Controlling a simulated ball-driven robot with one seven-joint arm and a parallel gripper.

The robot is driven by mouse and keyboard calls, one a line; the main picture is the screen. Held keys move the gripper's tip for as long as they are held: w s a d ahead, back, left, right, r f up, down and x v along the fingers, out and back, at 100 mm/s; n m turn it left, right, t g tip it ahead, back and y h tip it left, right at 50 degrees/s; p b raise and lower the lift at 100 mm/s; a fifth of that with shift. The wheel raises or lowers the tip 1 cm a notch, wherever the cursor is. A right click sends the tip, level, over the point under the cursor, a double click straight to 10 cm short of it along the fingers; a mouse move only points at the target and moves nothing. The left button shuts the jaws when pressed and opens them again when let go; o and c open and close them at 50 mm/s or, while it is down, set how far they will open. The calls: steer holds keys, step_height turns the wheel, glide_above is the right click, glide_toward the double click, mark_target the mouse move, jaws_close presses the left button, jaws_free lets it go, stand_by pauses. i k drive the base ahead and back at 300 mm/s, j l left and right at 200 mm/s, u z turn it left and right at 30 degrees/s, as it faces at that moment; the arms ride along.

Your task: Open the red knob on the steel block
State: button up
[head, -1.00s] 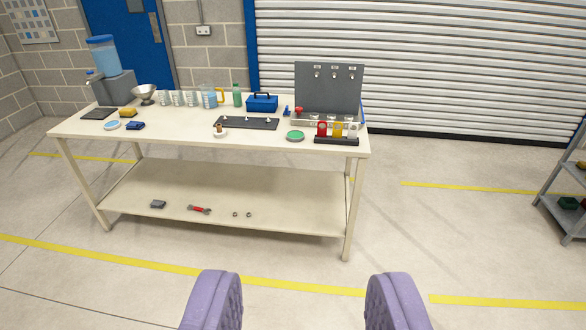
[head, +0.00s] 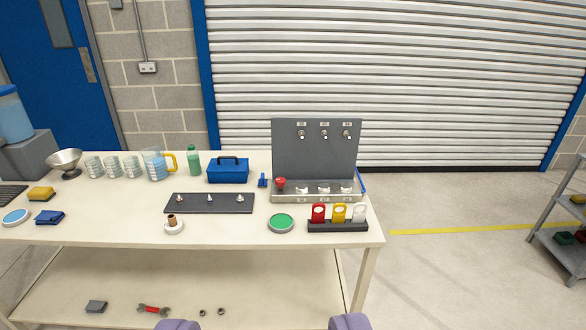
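The steel block (head: 318,198) lies at the foot of a dark grey upright panel (head: 316,150) on the right part of the table. The red knob (head: 281,183) sits on the block's left end; its exact turn position is too small to tell. Several pale round fittings stand to its right on the block. My gripper (head: 263,324) shows only as two purple fingertips at the bottom edge. They are wide apart with nothing between them, well short of the block.
In front of the block stands a black rack (head: 338,226) with red, yellow and white tags. A green-topped round dish (head: 281,223) is left of it. A dark plate with pegs (head: 209,203), a blue toolbox (head: 228,170) and a green bottle (head: 194,161) lie further left.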

mark_target(280, 181)
steer(key=i+u, duration=0.1)
steer(key=i, duration=0.35)
steer(key=i+l+u, duration=0.1)
steer(key=i, duration=0.4)
steer(key=i+l+u, duration=0.1)
steer(key=i, duration=0.35)
steer(key=i+l+u, duration=0.1)
steer(key=i, duration=0.4)
steer(key=i+l+u, duration=0.1)
steer(key=i, duration=0.35)
steer(key=l, duration=0.1)
